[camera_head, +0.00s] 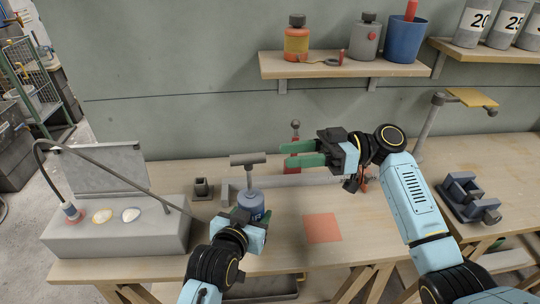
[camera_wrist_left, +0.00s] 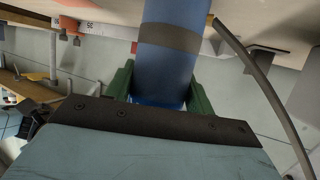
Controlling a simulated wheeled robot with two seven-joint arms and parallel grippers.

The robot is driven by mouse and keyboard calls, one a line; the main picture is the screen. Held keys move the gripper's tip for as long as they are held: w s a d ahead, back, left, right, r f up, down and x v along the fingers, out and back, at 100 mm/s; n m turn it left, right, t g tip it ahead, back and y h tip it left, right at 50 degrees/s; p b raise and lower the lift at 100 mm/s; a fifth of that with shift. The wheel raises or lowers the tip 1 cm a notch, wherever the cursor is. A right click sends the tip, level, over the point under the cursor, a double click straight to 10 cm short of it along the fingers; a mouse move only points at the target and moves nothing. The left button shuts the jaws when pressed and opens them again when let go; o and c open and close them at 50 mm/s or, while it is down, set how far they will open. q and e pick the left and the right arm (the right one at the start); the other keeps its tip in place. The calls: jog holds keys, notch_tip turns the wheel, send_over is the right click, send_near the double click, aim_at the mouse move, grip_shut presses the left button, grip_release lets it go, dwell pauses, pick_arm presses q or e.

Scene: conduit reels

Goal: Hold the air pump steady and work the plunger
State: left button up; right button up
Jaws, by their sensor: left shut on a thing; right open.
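The air pump (camera_head: 250,201) is a blue cylinder standing upright on the workbench, with a grey T-shaped plunger handle (camera_head: 248,159) above it on a short rod. My left gripper (camera_head: 251,214) is shut on the pump body. In the left wrist view the blue pump body (camera_wrist_left: 165,75), with a grey band, sits between the green fingers (camera_wrist_left: 163,93). My right gripper (camera_head: 286,155) is open and empty, its green fingers pointing left. In the head view its tips are just right of the handle, apart from it. The pump's lower part is hidden by my left gripper.
A grey box (camera_head: 120,238) stands at the left, with a dark hose (camera_head: 130,182) arching over it toward the pump. An orange-red square (camera_head: 322,228) lies on the bench (camera_head: 372,232). A grey vise (camera_head: 468,197) stands at right. A wall shelf (camera_head: 340,70) holds containers.

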aim_at(250, 162)
jog(key=shift+w+d, duration=0.1)
jog(key=shift+d, duration=1.65)
jog(key=shift+a, duration=0.1)
jog(key=a, duration=1.2)
jog(key=shift+s+a, duration=0.3)
jog(key=shift+s, duration=0.1)
jog(key=shift+c, duration=0.3)
grip_shut()
